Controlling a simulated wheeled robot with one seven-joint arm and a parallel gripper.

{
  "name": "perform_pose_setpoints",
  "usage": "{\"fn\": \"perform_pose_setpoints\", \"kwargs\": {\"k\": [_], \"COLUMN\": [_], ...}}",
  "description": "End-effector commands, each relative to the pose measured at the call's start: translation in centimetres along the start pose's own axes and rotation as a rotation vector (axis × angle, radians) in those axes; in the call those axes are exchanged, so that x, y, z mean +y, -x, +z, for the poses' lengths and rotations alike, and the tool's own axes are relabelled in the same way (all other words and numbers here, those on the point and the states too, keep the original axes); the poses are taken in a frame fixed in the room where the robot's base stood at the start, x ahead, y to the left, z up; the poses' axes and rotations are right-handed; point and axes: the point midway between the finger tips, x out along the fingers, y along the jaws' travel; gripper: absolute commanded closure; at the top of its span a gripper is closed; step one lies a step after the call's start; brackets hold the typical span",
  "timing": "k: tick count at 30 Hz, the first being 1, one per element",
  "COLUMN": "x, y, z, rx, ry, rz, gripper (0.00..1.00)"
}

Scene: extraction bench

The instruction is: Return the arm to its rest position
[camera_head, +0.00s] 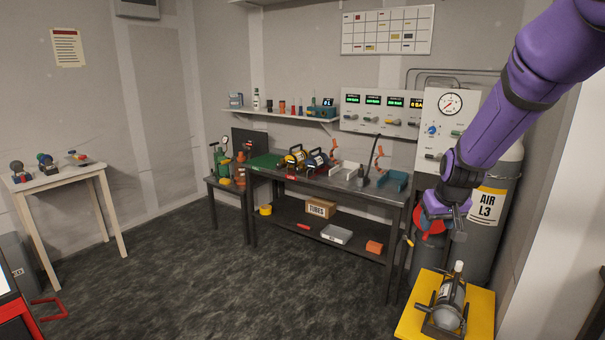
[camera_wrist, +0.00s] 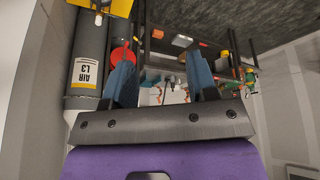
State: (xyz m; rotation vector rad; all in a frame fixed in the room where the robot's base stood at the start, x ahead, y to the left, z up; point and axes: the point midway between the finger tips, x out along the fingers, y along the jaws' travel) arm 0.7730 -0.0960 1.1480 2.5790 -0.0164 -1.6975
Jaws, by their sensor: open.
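My purple arm (camera_head: 535,80) reaches in from the upper right in the head view and hangs down. My gripper (camera_head: 457,230) is at its lower end, in front of the grey AIR L3 cylinder and above the yellow stand. In the wrist view, my gripper's (camera_wrist: 162,75) two blue fingers stand well apart with nothing between them. The gripper is open and empty, and touches nothing that I can see.
A grey bottle-shaped device (camera_head: 450,302) rests on the yellow stand (camera_head: 409,328) below my gripper. The AIR L3 cylinder (camera_head: 487,205) stands behind it. A dark workbench (camera_head: 330,183) holds several tools. A small table (camera_head: 60,179) is at left. The middle floor (camera_head: 190,275) is clear.

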Motion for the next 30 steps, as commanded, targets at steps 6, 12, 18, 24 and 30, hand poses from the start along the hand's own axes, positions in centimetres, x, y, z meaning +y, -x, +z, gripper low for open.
{"fn": "perform_pose_setpoints", "kwargs": {"k": [6, 12, 18, 24, 30], "x": [-0.6, -1.1, -1.5, -1.9, -2.3], "y": [7.5, 13.4, 18.7, 23.2, 26.6], "z": [2.4, 5.5, 9.4, 13.9, 18.8], "rx": [0.014, 0.022, 0.030, 0.040, 0.049], "ry": [-0.029, -0.039, -0.042, -0.040, -0.038], "rz": [-0.067, -0.107, -0.127, -0.124, -0.098], "gripper": [0.47, 0.47, 0.47, 0.47, 0.47]}}
